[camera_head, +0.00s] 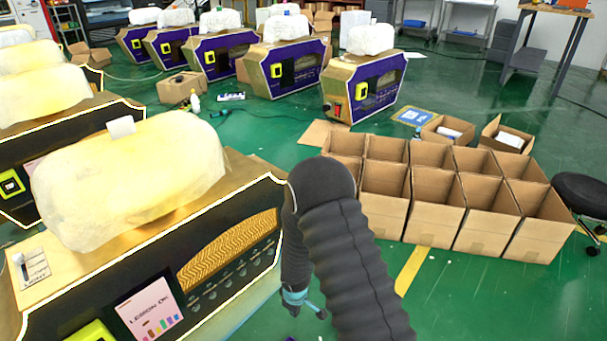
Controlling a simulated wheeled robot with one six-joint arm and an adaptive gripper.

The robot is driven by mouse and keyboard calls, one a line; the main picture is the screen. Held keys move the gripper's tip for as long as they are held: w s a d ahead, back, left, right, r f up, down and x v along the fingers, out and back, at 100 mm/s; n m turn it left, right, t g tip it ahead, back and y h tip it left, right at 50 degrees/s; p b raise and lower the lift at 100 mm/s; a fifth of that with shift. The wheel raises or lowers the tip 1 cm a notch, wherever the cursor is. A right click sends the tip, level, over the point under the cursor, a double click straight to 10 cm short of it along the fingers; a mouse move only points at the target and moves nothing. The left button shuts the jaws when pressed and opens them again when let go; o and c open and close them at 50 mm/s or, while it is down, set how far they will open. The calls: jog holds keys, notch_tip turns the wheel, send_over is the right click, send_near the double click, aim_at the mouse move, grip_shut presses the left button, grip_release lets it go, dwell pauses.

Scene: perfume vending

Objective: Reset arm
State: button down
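My arm, in a dark ribbed sleeve, rises from the bottom centre of the head view and bends over at the top. Its far part hangs down on the left side of the bend. My gripper (303,302) shows in part at the lower end, with teal and dark parts, just right of the nearest vending machine (235,262). It is small and partly hidden by the sleeve, so I cannot tell whether it is open or shut. I see nothing clearly held in it.
The nearest machine carries a wrapped bundle (130,180) on top. Several purple machines stand at the back. Open cardboard boxes (435,205) stand in rows right of my arm. A black stool (582,195) is at the right edge. Green floor (500,300) is clear at lower right.

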jog(key=s+d+r+m+h+p, duration=0.1)
jog(key=s+d+r+m, duration=0.15)
jog(key=r, duration=0.55)
jog(key=s+d+r+m+g, duration=0.1)
jog(key=s+d+r, duration=0.1)
jog(key=d+r, duration=0.35)
jog(key=s+d+r+m+h+p, duration=0.1)
jog(key=s+d+r+m, duration=0.1)
jog(key=r, duration=0.8)
jog(key=s+d+r+m+t+p, duration=0.1)
jog(key=s+d+r+m, duration=0.1)
jog(key=s+r, duration=0.3)
jog(key=s+d+r+m+t+y+p, duration=0.1)
jog(key=s+r, duration=0.5)
jog(key=r, duration=0.8)
jog(key=s+d+r+m+t+p, duration=0.1)
jog(key=s+d+r, duration=0.4)
jog(key=r, duration=0.5)
jog(key=shift+s+d+r+m+t+y+p, duration=0.2)
jog(key=shift+s+m+t+y+p, duration=0.15)
jog(key=shift+s+m+t, duration=0.45)
jog(key=shift+w+d+m, duration=0.15)
jog(key=shift+w+m, duration=0.05)
jog(key=shift+m, duration=0.05)
